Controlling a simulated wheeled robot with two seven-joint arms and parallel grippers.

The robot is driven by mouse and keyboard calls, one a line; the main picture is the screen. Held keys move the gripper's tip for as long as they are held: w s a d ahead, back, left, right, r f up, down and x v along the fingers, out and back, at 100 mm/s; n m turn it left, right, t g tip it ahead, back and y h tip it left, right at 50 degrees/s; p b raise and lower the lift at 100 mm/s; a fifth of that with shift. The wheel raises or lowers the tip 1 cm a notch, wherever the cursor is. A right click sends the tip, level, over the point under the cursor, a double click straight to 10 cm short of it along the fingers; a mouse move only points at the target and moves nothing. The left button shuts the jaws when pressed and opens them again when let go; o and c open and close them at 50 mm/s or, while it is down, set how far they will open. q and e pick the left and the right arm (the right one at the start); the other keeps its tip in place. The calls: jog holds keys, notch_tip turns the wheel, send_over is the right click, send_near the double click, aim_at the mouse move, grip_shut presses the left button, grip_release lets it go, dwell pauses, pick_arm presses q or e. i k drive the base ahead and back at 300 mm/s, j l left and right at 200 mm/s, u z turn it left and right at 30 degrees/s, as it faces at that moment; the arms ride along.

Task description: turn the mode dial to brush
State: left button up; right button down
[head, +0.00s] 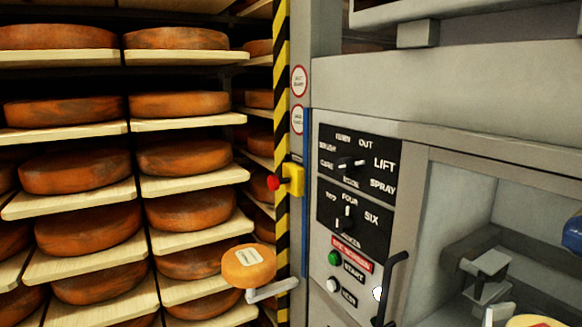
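The mode dial (346,164) is a small dark knob on the upper black plate (376,151) of the grey machine. Labels stand around it: one reading like BRUSH at its upper left, OUT above, LIFT at the right and SPRAY at the lower right. The small lettering is blurred. I can make out neither of my grippers in the head view, and nothing touches the dial.
A second dial (343,219) below stands upright towards FOUR. Under it are a green START button (334,258), a white button (333,285) and a black handle (391,288). A red emergency button (273,182) sticks out at the left, near cheese shelves (75,264). An open recess is at the right.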

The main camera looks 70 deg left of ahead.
aim_at(347, 166)
jog(key=u, duration=1.9)
jog(key=k+j+u, duration=0.1)
jog(key=j+u, duration=0.15)
